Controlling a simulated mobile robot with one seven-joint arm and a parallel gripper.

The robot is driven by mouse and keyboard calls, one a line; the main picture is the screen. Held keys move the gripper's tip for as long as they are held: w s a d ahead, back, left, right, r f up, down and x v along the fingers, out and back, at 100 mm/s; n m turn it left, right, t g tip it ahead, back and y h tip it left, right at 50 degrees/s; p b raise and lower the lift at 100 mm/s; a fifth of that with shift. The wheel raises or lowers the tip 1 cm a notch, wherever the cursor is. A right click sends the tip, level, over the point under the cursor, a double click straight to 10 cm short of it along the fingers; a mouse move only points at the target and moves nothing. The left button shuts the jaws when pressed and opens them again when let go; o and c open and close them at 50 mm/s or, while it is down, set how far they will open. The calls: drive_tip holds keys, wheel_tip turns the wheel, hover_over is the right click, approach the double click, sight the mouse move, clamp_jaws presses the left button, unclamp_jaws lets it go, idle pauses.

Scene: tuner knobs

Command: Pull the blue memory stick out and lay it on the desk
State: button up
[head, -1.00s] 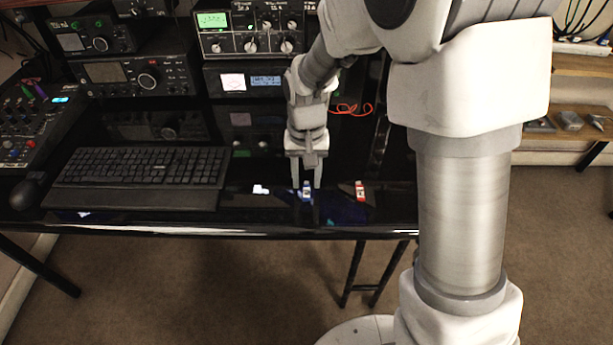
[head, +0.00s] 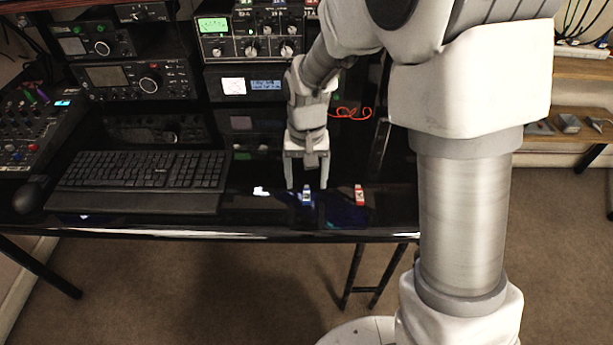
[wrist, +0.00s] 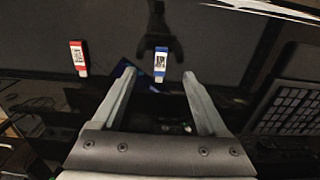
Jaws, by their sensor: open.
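The blue memory stick (head: 306,195) lies flat on the glossy black desk (head: 240,217), near its front edge. It is clear of any socket, and in the wrist view the stick (wrist: 160,62) shows a white label and a pale metal end. My gripper (head: 307,187) is open and empty, with one finger to each side of the stick. In the wrist view the stick is just past the fingertips, centred in the gap, and neither finger touches it. How high the fingertips are above the desk is hard to tell.
A red memory stick (head: 360,194) lies to the right of the blue one. A black keyboard (head: 140,168) and a mouse (head: 30,194) are to the left. Radio units (head: 253,32) stand behind, with an orange cable (head: 350,113) near them.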

wheel_tip(320, 180, up, 18)
drive_tip(key=p, duration=0.4)
drive_tip(key=shift+f+p, duration=0.25)
drive_tip(key=shift+p, duration=0.1)
drive_tip(key=shift+r, duration=0.1)
wheel_tip(320, 180, up, 7)
drive_tip(key=p, duration=0.6)
idle(0.5)
drive_tip(key=s+d+r+t+p, duration=0.2)
drive_tip(key=s+d+r, duration=0.3)
drive_tip(key=s, duration=0.3)
drive_tip(key=s+d+r+t+p, duration=0.3)
drive_tip(key=s+d+r, duration=0.2)
drive_tip(key=s+d, duration=0.2)
drive_tip(key=shift+s+d+r+t+p, duration=0.3)
drive_tip(key=shift+s+r, duration=0.1)
drive_tip(key=shift+s, duration=0.85)
